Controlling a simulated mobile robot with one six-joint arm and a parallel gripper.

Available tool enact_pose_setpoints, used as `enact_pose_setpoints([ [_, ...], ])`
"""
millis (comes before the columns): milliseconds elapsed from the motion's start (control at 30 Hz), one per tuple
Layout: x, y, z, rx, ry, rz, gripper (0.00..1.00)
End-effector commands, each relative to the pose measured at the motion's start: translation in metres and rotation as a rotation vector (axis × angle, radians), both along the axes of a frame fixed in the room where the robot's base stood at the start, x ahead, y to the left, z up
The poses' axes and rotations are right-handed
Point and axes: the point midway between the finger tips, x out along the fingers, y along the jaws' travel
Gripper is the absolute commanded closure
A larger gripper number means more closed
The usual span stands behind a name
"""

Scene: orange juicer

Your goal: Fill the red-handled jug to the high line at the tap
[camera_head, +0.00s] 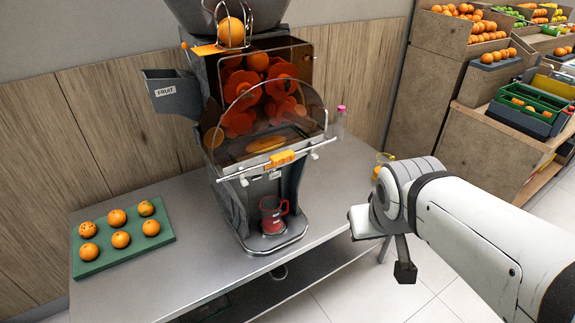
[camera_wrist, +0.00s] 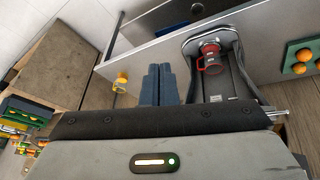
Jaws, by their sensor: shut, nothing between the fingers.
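The red-handled jug (camera_head: 272,214) stands upright on the drip tray (camera_head: 262,243) at the foot of the juicer (camera_head: 262,105). Its handle points right in the head view. It also shows in the wrist view (camera_wrist: 211,60), right of my fingers. An orange tap piece (camera_head: 283,158) sits on the juicer's front above the jug. The jug's level and its high line are too small to make out. My gripper (camera_wrist: 158,72) is shut and empty, apart from the jug; in the head view my arm's end is to the jug's right.
A green tray (camera_head: 122,255) with several oranges lies left on the metal table (camera_head: 190,240). A clear bottle with a pink cap (camera_head: 340,122) stands behind the juicer's right side. Fruit crates (camera_head: 520,105) stand at the far right.

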Motion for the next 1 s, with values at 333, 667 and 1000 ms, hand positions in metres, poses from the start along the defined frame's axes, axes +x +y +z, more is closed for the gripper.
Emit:
enact_pose_setpoints([
  [333, 0.136, 0.016, -0.106, -0.415, -0.422, 0.684, 1.0],
  [667, 0.206, 0.08, -0.157, -0.807, -0.995, 1.139, 1.0],
  [1000, 0.203, 0.117, -0.172, -0.949, -1.286, 1.288, 1.0],
])
